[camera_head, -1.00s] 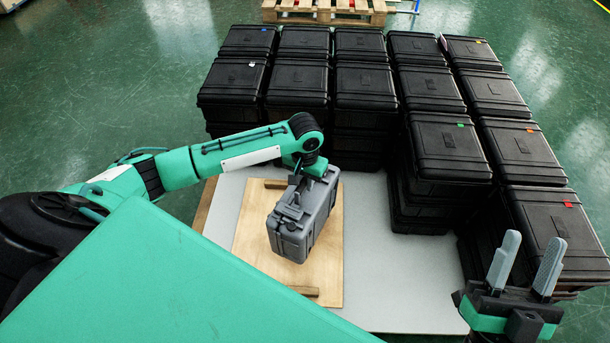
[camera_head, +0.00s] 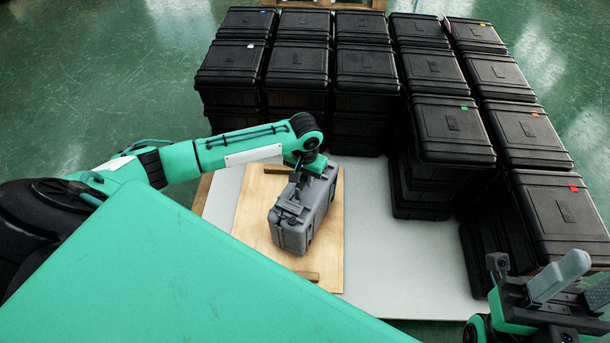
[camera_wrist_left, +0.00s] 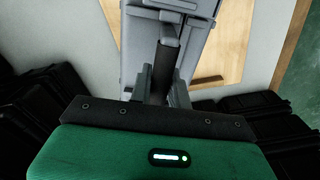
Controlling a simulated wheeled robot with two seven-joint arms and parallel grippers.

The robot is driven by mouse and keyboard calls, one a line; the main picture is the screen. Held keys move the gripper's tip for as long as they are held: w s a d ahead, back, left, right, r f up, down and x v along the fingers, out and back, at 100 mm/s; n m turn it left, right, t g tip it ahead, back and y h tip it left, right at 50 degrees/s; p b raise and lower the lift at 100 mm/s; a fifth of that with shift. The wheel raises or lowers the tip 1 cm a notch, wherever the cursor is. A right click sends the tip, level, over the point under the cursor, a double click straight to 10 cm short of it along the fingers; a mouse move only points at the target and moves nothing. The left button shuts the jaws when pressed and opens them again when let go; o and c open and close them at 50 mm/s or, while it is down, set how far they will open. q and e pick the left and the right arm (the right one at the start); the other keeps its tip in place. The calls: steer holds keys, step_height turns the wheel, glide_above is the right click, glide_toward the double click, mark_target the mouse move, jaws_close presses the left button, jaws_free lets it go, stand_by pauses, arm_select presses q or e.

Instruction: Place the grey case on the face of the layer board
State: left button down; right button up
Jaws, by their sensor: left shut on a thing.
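The grey case (camera_head: 298,222) is upright over the wooden layer board (camera_head: 254,235), near the board's middle and right side. It looks close to the board's face, but I cannot tell whether it touches. My left gripper (camera_head: 307,180) is shut on the handle at the top of the case. In the left wrist view, the case (camera_wrist_left: 195,30) lies beyond the fingers, with the board (camera_wrist_left: 238,45) behind it. My right gripper (camera_head: 577,287) is empty, its fingers apart, at the lower right.
The board lies on a pale grey sheet (camera_head: 400,270) and has wooden strips near its far (camera_head: 277,169) and near edges. Stacks of black cases (camera_head: 365,75) line the back and right. A pallet (camera_head: 330,3) stands beyond. Bare sheet lies right of the board.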

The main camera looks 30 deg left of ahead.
arm_select(q)
steer(key=shift+w, duration=0.1)
steer(key=c, duration=1.3)
jaws_free()
